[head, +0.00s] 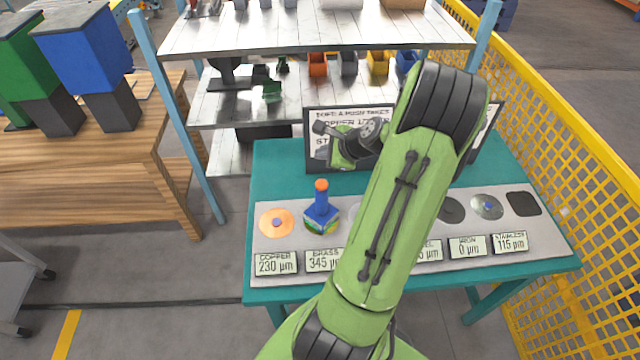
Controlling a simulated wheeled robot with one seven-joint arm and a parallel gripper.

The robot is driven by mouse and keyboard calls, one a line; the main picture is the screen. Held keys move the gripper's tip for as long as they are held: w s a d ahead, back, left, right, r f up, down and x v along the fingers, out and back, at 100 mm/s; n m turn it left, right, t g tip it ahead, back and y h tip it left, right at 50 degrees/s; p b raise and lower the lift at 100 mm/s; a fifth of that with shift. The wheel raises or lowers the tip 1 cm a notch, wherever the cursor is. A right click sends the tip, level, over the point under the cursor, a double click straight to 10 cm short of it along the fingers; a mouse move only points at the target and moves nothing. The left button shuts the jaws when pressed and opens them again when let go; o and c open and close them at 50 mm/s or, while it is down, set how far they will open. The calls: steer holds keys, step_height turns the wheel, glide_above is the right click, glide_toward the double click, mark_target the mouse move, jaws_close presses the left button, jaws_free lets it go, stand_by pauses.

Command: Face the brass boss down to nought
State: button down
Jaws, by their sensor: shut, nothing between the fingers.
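The brass place is second from the left on a grey panel (390,253) on the teal table. A blue block tool (321,215) with an orange-tipped blue handle stands upright there and hides the brass boss. The brass display (323,260) below it reads 345 µm. My gripper (322,128) shows small and dark in front of the sign, above and behind the tool. It is shut, empty and apart from the tool. My forearm hides the panel's middle.
Copper (276,222) at left reads 230 µm, iron (451,209) 0 µm and stainless (487,207) 115 µm. A black square pad (523,204) lies at the right end. The sign (316,150) stands behind the panel; a yellow mesh fence (590,175) is at right.

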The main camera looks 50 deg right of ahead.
mark_target(324, 186)
step_height(324, 186, down, 8)
steer(key=b, duration=0.6)
steer(key=shift+f, duration=0.1)
steer(key=shift+b, duration=0.3)
stand_by(1.2)
steer(key=shift+f, duration=0.4)
steer(key=shift+f+b, duration=0.6)
steer(key=shift+f, duration=0.1)
stand_by(0.6)
steer(key=shift+r, duration=0.1)
steer(key=shift+r+p, duration=1.05)
steer(key=shift+p, duration=0.1)
